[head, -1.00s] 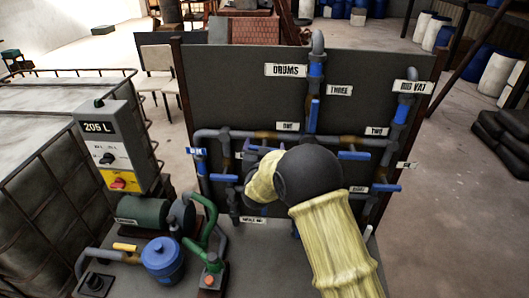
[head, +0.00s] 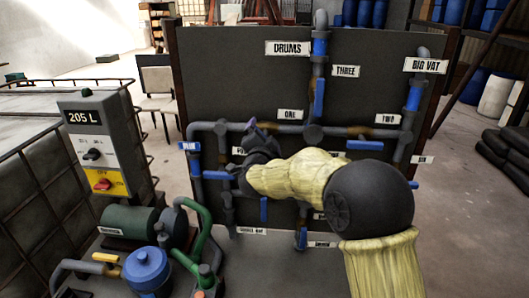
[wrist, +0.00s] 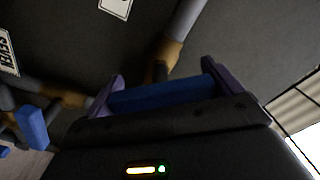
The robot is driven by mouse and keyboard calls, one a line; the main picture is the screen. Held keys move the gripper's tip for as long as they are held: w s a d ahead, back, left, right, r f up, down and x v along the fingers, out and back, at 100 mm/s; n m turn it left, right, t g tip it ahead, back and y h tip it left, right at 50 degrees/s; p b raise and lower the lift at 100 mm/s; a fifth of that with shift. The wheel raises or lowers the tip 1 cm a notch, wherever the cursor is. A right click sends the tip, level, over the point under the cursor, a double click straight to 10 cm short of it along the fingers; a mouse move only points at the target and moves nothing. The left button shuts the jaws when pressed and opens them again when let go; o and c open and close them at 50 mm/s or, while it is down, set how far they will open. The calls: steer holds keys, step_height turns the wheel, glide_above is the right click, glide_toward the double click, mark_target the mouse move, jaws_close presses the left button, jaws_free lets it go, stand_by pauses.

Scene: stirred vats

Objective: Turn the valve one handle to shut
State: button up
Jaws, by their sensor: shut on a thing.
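The ONE label (head: 290,114) is on the dark pipe panel, just above a horizontal grey pipe. My gripper (head: 262,130) is at that pipe, left of and below the label. In the wrist view my gripper (wrist: 162,73) has its two purple fingers at either end of a blue handle (wrist: 155,96), shut on it. This appears to be the valve one handle. The handle looks roughly crosswise to the grey pipe (wrist: 188,18) behind it. In the head view my gripper and wrist hide the handle, so its angle there cannot be told.
Valve two's blue handle (head: 364,145) is horizontal, and valve three's (head: 319,97) hangs vertical. Other blue handles (head: 263,209) sit lower on the panel, close beneath my arm. A control box reading 205 L (head: 88,145) and a blue pump pot (head: 148,270) stand at left.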

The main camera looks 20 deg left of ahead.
steer(key=m+b, duration=0.1)
steer(key=b, duration=0.1)
steer(key=m+b, duration=0.2)
steer(key=shift+f+m, duration=0.3)
steer(key=shift+f, duration=0.1)
steer(key=shift+r+m+b, duration=0.2)
steer(key=shift+m+b, duration=1.3)
steer(key=shift+b, duration=0.15)
steer(key=o, duration=0.7)
steer(key=shift+r, duration=0.1)
steer(key=b+v, duration=0.3)
steer(key=v, duration=1.4)
steer(key=shift+s+b, duration=0.25)
steer(key=shift+b, duration=0.05)
